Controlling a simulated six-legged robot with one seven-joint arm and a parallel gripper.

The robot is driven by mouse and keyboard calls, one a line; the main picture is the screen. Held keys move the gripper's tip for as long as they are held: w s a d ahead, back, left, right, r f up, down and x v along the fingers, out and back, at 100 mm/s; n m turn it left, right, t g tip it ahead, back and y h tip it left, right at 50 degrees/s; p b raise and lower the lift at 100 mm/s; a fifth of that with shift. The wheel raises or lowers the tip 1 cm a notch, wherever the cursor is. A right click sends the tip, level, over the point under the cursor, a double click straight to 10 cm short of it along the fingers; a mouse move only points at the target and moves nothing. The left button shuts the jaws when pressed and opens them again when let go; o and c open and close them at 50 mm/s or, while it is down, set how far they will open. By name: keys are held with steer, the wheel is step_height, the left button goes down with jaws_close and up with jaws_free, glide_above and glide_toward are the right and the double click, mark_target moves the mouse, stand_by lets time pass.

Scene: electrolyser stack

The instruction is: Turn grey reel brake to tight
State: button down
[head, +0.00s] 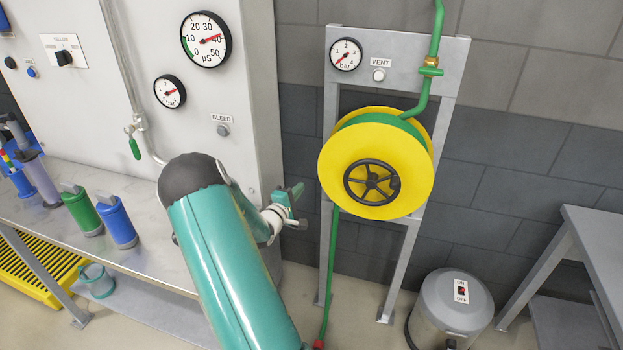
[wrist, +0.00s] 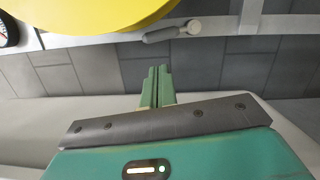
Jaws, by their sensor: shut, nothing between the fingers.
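The grey reel brake appears in the wrist view as a short grey lever (wrist: 172,33) with a round pale hub at its right end, on the metal post beside the yellow reel (wrist: 90,14). The reel (head: 345,150) hangs on its stand in the head view; I cannot make out the brake clearly there. My gripper (wrist: 157,72) is shut and empty, its green fingers pointing at the lever with a gap between. In the head view my gripper (head: 297,190) is left of the stand, and its fingertips are small. No brake marking is readable.
The stand (head: 452,60) carries a gauge (head: 345,54), a VENT button (head: 379,75) and a green hose (head: 422,95). A grey cabinet (head: 240,110) stands close on the left. A bin-like drum (head: 450,300) and a table (head: 590,235) are at right.

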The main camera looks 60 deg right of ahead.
steer(key=d, duration=0.9)
steer(key=shift+s+d, duration=0.15)
steer(key=shift+d, duration=0.15)
steer(key=shift+r, duration=0.1)
